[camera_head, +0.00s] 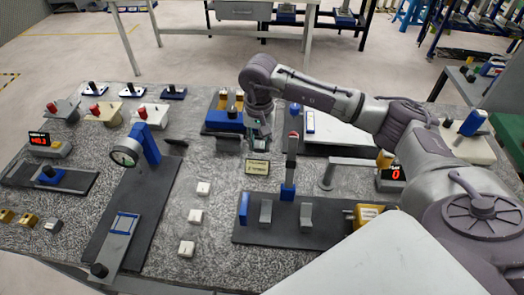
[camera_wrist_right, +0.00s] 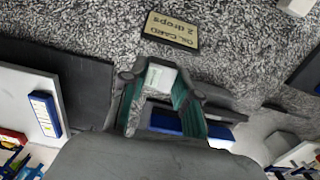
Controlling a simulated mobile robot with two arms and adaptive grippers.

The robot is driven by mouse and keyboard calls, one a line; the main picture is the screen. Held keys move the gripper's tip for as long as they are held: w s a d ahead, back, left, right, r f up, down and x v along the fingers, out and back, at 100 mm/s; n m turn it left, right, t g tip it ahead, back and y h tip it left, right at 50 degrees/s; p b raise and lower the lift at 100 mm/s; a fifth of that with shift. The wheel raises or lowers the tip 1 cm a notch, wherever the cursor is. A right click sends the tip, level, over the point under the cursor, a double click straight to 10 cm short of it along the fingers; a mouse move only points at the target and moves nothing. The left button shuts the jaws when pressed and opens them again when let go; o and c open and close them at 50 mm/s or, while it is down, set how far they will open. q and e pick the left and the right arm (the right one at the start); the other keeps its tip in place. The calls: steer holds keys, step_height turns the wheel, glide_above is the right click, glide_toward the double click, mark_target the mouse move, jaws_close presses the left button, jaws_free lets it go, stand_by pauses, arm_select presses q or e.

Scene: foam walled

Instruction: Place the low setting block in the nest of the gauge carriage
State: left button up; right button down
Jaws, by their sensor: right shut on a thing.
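My right gripper (camera_head: 259,143) is over the table, just right of a blue-fronted rack (camera_head: 224,122). In the right wrist view, its teal fingers (camera_wrist_right: 162,100) are shut on a small pale grey block, which I take as the low setting block (camera_wrist_right: 161,77). The gauge carriage (camera_head: 117,246) is a grey slide on a long dark base at left. Its blue-edged nest (camera_head: 124,223) looks empty. A dial gauge (camera_head: 125,153) on a blue post stands behind the nest. My left gripper is not in view.
An oil card (camera_head: 257,167) lies on the granite in front of my right gripper. Several small white pieces (camera_head: 195,216) lie between the carriage base and a dark fixture plate (camera_head: 290,235).

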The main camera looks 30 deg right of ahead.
mark_target(260, 145)
steer(key=shift+f, duration=0.35)
steer(key=shift+d+f, duration=0.1)
steer(key=shift+f, duration=0.2)
step_height(260, 145, down, 2)
steer(key=shift+s+f+p, duration=0.1)
steer(key=shift+f+p, duration=0.05)
steer(key=shift+p, duration=0.25)
steer(key=shift+f, duration=0.65)
steer(key=c, duration=0.9)
jaws_free()
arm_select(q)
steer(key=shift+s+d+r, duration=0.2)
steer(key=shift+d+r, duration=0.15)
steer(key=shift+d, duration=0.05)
arm_select(e)
steer(key=shift+o, duration=0.3)
steer(key=shift+r, duration=0.15)
